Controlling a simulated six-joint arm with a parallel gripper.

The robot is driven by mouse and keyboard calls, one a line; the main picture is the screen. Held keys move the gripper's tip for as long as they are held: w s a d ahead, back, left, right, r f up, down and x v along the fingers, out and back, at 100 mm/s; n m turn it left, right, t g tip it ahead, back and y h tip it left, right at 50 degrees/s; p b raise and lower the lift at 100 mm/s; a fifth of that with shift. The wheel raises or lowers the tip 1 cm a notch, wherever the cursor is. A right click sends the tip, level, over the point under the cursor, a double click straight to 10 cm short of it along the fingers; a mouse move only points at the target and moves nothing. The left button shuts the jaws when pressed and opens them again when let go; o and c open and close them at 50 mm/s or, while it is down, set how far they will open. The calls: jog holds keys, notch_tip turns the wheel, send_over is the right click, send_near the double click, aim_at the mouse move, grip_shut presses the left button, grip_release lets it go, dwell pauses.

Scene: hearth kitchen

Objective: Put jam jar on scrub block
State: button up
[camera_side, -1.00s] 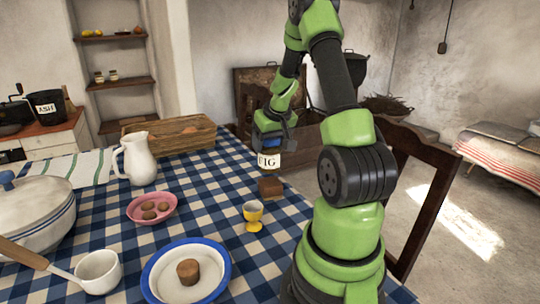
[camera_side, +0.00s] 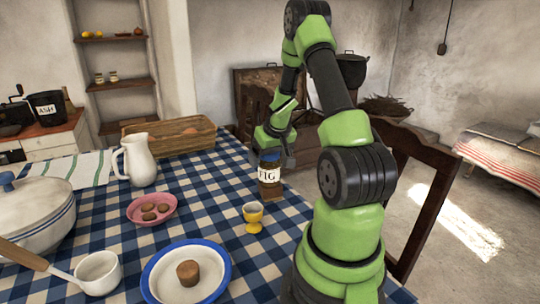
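The jam jar (camera_side: 269,174), with a blue lid and a white FIG label, stands upright near the table's far right edge. Its base is at the brown scrub block (camera_side: 272,196), which is mostly hidden under and behind the jar; it looks on or just above the block, and I cannot tell whether they touch. My gripper (camera_side: 275,157) reaches down at the jar's upper part, with a grey finger showing at its right side. It appears shut on the jar, though the far finger is hidden.
A yellow egg cup (camera_side: 253,217) stands close in front of the block. A pink bowl (camera_side: 152,209), a blue-rimmed plate (camera_side: 155,279), a white pitcher (camera_side: 138,161) and a wooden tray (camera_side: 167,137) stand farther left. A chair (camera_side: 421,190) is at the right. Checked cloth is clear left of the jar.

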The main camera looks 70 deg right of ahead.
jog(key=shift+r, duration=0.2)
jog(key=v, duration=1.1)
jog(key=w+a+r+n+t+h, duration=0.1)
jog(key=w+a+r+t+h, duration=0.2)
jog(key=r, duration=0.4)
jog(key=w+a+r+t+h, duration=0.2)
jog(key=w+a+r+t, duration=0.1)
jog(key=w+a+r, duration=0.3)
jog(key=s+a+f+n+g+y, duration=0.1)
jog(key=s+a+y, duration=0.4)
jog(key=a, duration=0.5)
jog(key=s+a+f+n+g+y, duration=0.1)
jog(key=s+a+y, duration=0.4)
jog(key=a, duration=0.6)
jog(key=shift+s+f+n, duration=0.6)
jog(key=shift+s+n, duration=0.2)
jog(key=shift+n, duration=0.2)
jog(key=shift+a, duration=0.1)
